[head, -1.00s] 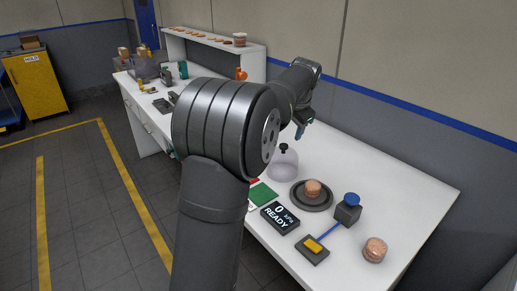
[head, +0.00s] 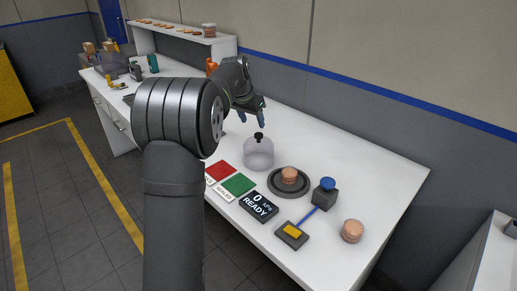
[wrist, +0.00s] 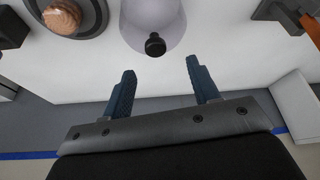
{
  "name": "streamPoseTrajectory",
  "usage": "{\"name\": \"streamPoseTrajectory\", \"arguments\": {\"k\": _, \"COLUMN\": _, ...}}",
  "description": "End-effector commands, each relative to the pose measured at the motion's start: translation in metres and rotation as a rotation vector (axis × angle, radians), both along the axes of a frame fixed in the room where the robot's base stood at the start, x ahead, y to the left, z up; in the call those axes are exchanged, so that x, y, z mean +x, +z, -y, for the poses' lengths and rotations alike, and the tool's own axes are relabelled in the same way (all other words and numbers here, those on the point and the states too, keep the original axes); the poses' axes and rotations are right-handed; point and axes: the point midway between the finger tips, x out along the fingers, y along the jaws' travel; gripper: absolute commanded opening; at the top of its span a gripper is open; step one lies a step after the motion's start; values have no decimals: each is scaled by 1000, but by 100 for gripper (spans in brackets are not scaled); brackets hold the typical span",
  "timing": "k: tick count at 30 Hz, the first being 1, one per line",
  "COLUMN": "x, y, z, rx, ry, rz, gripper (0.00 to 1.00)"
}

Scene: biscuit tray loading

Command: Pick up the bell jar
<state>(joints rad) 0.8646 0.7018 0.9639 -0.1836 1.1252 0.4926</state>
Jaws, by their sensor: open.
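The bell jar (head: 258,155) is a clear dome with a black knob on top. It stands on the white table, left of the dark round base plate (head: 272,186) that bears a stack of biscuits (head: 289,174). In the wrist view the bell jar (wrist: 152,18) is at the top middle, its knob (wrist: 155,45) just beyond my fingertips. My gripper (head: 251,117) is above and behind the jar, apart from it. In the wrist view my gripper's blue fingers (wrist: 161,77) are spread and empty.
A red pad (head: 221,172) and a green pad (head: 238,184) lie in front of the jar. A display reading "0 kPa READY" (head: 259,206), a blue-knobbed block (head: 325,194), a yellow-topped pedal (head: 291,235) and another biscuit stack (head: 352,231) are nearby.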

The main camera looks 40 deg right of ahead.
Motion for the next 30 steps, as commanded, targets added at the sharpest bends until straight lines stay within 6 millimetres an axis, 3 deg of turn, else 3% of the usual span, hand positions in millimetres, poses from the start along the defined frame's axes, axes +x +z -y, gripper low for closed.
{"name": "streamPoseTrajectory", "arguments": {"k": 3, "x": 1, "y": -17, "z": 7, "rx": 1, "ry": 0, "rz": -1, "gripper": 55}}
{"name": "streamPoseTrajectory", "arguments": {"k": 11, "x": 2, "y": -30, "z": 12, "rx": 1, "ry": -1, "rz": 0, "gripper": 55}}
{"name": "streamPoseTrajectory", "arguments": {"k": 21, "x": 1, "y": -71, "z": 30, "rx": 1, "ry": -1, "rz": 1, "gripper": 55}}
{"name": "streamPoseTrajectory", "arguments": {"k": 28, "x": 2, "y": -72, "z": 31, "rx": 0, "ry": 0, "rz": 2, "gripper": 55}}
{"name": "streamPoseTrajectory", "arguments": {"k": 30, "x": 2, "y": -72, "z": 31, "rx": 0, "ry": 0, "rz": 2, "gripper": 42}}
